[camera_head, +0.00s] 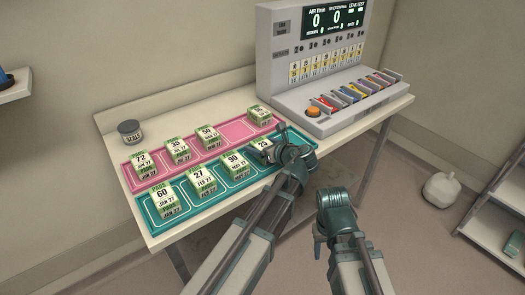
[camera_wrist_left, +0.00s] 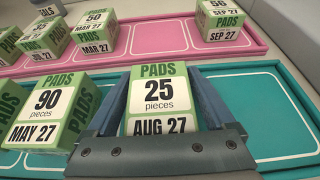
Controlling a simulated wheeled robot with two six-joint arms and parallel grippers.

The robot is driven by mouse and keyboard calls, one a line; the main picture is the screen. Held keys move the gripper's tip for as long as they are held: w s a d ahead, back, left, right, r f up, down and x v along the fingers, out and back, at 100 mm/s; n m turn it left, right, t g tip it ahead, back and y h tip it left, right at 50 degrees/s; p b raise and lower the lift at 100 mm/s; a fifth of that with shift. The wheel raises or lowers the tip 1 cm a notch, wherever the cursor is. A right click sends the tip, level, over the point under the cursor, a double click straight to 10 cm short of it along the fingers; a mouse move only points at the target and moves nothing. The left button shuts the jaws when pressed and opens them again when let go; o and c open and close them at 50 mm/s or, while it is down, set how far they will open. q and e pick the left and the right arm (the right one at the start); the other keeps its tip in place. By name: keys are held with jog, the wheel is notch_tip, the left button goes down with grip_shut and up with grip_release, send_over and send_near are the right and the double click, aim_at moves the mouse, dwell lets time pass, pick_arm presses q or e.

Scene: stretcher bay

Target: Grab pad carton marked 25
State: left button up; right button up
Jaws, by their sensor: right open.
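The pad carton marked 25 (camera_head: 262,143) is green and white, in the teal tray (camera_head: 222,196) at its right part. In the left wrist view the carton marked 25 (camera_wrist_left: 160,98) faces me, labelled AUG 27. My left gripper (camera_head: 276,141) is at this carton, with one finger along each side. In the left wrist view the left gripper's fingers (camera_wrist_left: 161,105) lie close against the carton; whether they press on it I cannot tell. My right gripper (camera_head: 320,238) is open and empty, low in front of the table.
The carton marked 90 (camera_head: 233,165) stands left of it, with cartons 27 (camera_head: 202,180) and 60 (camera_head: 165,196) further left. A pink tray (camera_head: 228,130) with several cartons lies behind. A grey machine (camera_head: 318,70) stands at the right, a SEALS jar (camera_head: 130,131) at the left.

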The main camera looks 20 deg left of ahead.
pick_arm(q)
jog(key=c, duration=1.2)
jog(key=shift+r, duration=0.15)
